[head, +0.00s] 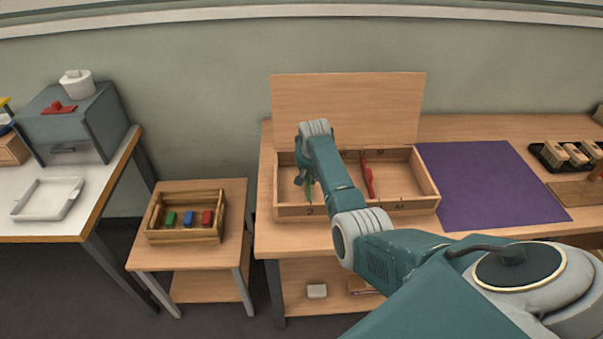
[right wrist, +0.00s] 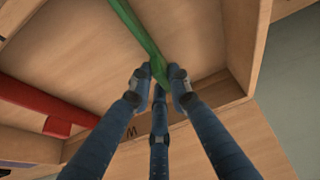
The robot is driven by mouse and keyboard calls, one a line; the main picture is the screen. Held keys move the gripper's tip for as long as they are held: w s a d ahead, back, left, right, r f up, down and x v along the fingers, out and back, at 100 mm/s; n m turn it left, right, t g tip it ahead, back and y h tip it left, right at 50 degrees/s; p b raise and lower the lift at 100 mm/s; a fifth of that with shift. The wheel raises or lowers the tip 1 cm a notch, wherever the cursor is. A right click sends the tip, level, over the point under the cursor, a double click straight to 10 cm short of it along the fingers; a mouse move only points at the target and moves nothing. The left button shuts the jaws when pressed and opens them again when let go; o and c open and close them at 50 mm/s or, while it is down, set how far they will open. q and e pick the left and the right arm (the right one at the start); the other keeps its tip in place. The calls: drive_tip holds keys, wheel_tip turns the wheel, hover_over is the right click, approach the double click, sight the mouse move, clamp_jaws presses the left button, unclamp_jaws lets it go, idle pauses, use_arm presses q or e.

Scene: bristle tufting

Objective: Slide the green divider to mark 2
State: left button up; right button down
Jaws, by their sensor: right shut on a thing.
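The green divider (head: 309,193) stands in the left part of a shallow wooden box (head: 428,190), close to the mark 2 (head: 310,211) on its front wall. My right gripper (head: 302,176) is over it, with the arm hiding part of the divider. In the right wrist view, the fingers (right wrist: 160,79) are shut on one end of the green divider (right wrist: 137,30). A red divider (head: 367,179) stands further right in the box, and it also shows in the right wrist view (right wrist: 30,104). My left gripper is not in view.
A small stand on the left bears a wooden crate (head: 152,236) with coloured blocks. A purple mat (head: 487,185) lies right of the box. A wooden panel (head: 348,105) rises behind it. Brushes (head: 565,153) sit at the far right.

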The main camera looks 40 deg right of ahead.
drive_tip(key=c, duration=1.7)
unclamp_jaws()
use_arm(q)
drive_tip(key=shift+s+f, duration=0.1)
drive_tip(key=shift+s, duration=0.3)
use_arm(e)
drive_tip(key=shift+o, duration=0.6)
drive_tip(key=v, duration=1.2)
